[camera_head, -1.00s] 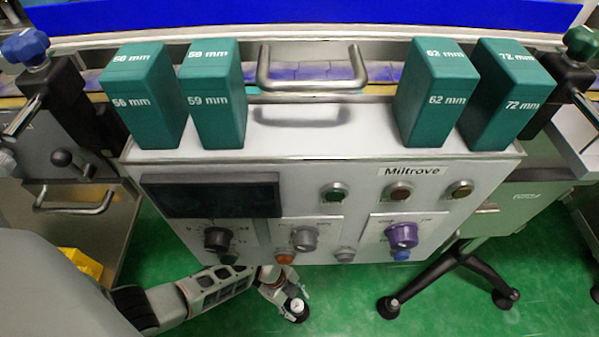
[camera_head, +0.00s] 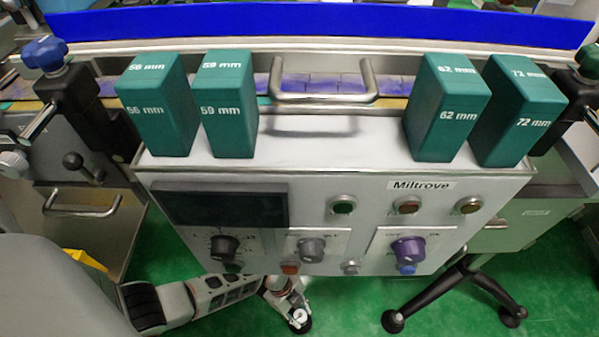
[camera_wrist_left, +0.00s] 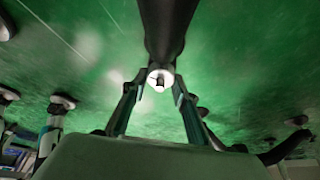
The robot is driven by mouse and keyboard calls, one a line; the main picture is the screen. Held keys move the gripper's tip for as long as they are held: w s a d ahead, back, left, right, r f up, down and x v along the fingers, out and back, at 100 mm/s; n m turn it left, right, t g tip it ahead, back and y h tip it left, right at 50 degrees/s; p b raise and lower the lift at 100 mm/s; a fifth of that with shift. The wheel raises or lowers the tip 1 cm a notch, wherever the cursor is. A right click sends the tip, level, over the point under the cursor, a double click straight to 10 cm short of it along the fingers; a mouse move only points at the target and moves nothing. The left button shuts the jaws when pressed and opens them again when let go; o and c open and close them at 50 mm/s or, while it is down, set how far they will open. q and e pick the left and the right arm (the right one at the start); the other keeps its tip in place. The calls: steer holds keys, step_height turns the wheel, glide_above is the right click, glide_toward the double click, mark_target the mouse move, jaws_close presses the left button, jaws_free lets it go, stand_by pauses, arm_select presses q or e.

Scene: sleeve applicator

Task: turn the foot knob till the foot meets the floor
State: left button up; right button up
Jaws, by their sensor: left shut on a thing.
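My left gripper (camera_head: 298,309) reaches under the front of the machine, low over the green floor. In the left wrist view my left gripper (camera_wrist_left: 159,85) has its two fingers closed in on the pale, round foot knob (camera_wrist_left: 160,78), one on each side. A dark leg or post (camera_wrist_left: 165,30) meets the knob from the top of that view. In the head view a dark round foot (camera_head: 301,327) shows just below the gripper. I cannot tell whether this foot touches the floor. My right gripper is in neither view.
The grey control panel (camera_head: 320,225) stands above my left gripper. Several green blocks (camera_head: 446,118) stand on its top. A black leg (camera_head: 435,297) with dark feet stands to the right on the green floor (camera_head: 360,295). Other feet (camera_wrist_left: 62,102) show in the wrist view.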

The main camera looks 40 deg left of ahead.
arm_select(q)
steer(key=shift+w+a+m+g, duration=0.15)
steer(key=shift+m+g, duration=0.25)
steer(key=shift+m, duration=0.7)
steer(key=shift+m+g, duration=0.4)
steer(key=shift+m, duration=0.7)
steer(key=shift+m+g+y, duration=0.3)
steer(key=shift+m+y, duration=0.1)
steer(key=shift+m, duration=0.7)
steer(key=o, duration=1.1)
steer(key=shift+c, duration=0.2)
steer(key=shift+o, duration=0.2)
